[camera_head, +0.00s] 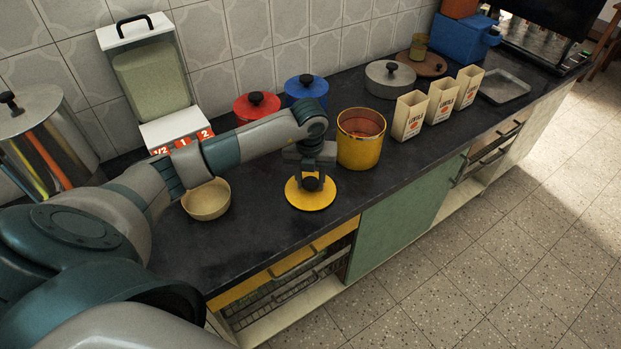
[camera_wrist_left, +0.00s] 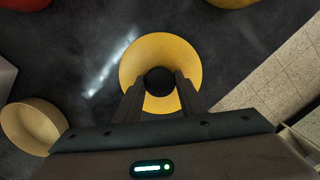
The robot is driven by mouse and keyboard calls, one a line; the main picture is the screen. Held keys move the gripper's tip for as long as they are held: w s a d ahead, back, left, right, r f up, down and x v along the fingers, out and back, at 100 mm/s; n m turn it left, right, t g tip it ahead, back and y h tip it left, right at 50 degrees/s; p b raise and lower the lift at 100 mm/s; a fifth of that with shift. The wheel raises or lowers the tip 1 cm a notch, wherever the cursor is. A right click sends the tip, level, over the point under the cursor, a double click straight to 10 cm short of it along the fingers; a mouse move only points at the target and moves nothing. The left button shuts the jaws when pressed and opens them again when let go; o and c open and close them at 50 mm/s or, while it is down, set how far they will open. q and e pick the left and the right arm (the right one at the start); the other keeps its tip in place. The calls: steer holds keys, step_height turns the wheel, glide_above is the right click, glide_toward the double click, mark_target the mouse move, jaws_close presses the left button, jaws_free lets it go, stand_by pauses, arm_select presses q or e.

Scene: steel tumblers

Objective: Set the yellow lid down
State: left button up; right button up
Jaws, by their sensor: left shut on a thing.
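The yellow lid (camera_head: 313,200) is a flat round disc with a black knob, at or just above the dark counter near its front edge; I cannot tell whether it touches. My left gripper (camera_head: 311,181) comes down from above and is shut on the lid's knob. In the left wrist view the lid (camera_wrist_left: 188,58) shows around the black knob (camera_wrist_left: 159,80), which sits between my two fingers (camera_wrist_left: 160,90). An open yellow tumbler (camera_head: 360,148) stands upright on the counter just right of and behind the lid. My right gripper is not in view.
A tan bowl (camera_head: 206,203) stands left of the lid. Red (camera_head: 256,107) and blue (camera_head: 306,88) lidded tumblers stand behind, near the wall. Several lentil boxes (camera_head: 409,116) stand to the right. The counter (camera_head: 262,222) between bowl and lid is clear.

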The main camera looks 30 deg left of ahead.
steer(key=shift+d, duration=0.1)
arm_select(q)
steer(key=shift+f, duration=0.1)
steer(key=o, duration=1.1)
steer(key=shift+c, duration=0.2)
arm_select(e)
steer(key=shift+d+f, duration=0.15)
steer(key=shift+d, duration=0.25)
